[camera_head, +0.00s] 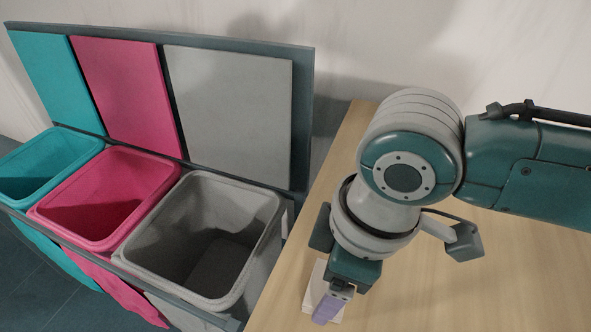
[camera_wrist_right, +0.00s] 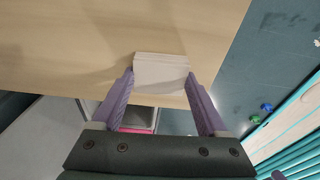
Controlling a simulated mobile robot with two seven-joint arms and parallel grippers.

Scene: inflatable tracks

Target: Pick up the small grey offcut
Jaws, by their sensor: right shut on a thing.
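The small grey offcut (camera_wrist_right: 160,70) is a pale, flat-faced block. It is between the two purple fingertips of my right gripper (camera_wrist_right: 159,77) in the right wrist view, with a fingertip against each side. In the head view the offcut (camera_head: 314,287) shows partly around the purple finger of my right gripper (camera_head: 326,308), at the table's left edge area; the gripper hides much of it. The right gripper is shut on it. I cannot tell whether the offcut touches the table. My left gripper is not in view.
A wooden table (camera_head: 440,290) lies under my right arm, mostly clear. Left of it stand a grey bin (camera_head: 262,225), a pink bin (camera_head: 160,165) and a teal bin (camera_head: 85,150), all open-topped, before a backboard with matching panels (camera_head: 230,110).

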